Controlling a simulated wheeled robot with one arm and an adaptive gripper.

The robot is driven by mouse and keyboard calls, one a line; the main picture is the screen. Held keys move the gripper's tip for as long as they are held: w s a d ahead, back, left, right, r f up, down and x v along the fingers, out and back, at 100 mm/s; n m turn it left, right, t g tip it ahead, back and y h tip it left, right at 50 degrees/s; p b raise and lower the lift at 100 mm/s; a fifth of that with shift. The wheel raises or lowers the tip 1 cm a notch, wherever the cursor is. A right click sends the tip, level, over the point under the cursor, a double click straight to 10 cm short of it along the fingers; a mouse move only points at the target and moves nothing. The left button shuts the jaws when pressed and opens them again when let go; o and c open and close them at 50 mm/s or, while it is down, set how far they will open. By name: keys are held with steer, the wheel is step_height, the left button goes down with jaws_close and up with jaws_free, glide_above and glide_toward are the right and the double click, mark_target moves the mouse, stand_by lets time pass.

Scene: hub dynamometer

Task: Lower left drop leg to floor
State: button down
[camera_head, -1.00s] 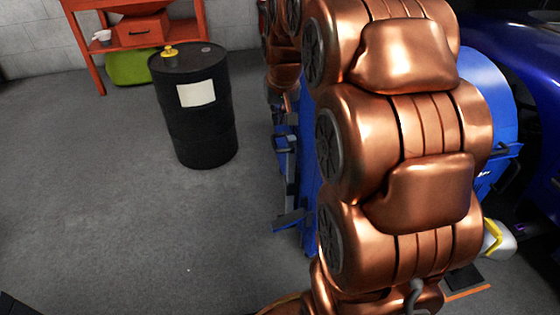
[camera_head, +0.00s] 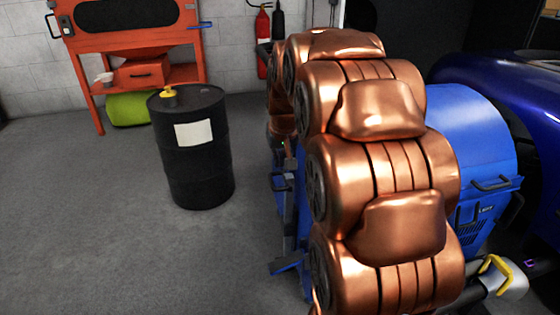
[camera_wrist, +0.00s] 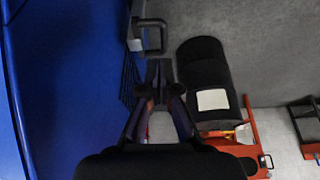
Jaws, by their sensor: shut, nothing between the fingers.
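The blue dynamometer (camera_head: 468,135) stands at the right in the head view, behind my copper arm. A narrow upright leg (camera_head: 290,215) with a flat blue foot (camera_head: 286,266) stands at its left side; this appears to be the left drop leg. My arm hides part of that side, and I cannot tell whether the foot touches the floor. In the wrist view my gripper (camera_wrist: 160,70) is shut and empty beside the blue body (camera_wrist: 65,80). A black handle (camera_wrist: 162,38) on a grey bracket lies just beyond the fingertips, seemingly apart from them. My fingertips are hidden in the head view.
A black drum (camera_head: 190,150) with a white label stands on the floor to the left. It also shows in the wrist view (camera_wrist: 203,65). A blue car (camera_head: 510,85) is at the right.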

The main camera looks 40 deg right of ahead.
steer(key=b+x, duration=0.4)
steer(key=x, duration=0.8)
steer(key=shift+s, duration=0.3)
steer(key=shift+a+f, duration=0.1)
steer(key=shift+f, duration=0.05)
step_height(320, 180, down, 9)
steer(key=p, duration=0.1)
steer(key=shift+p, duration=0.35)
steer(key=p+v, duration=0.5)
steer(key=v, duration=0.9)
steer(key=shift+w, duration=0.15)
steer(key=shift+r, duration=0.2)
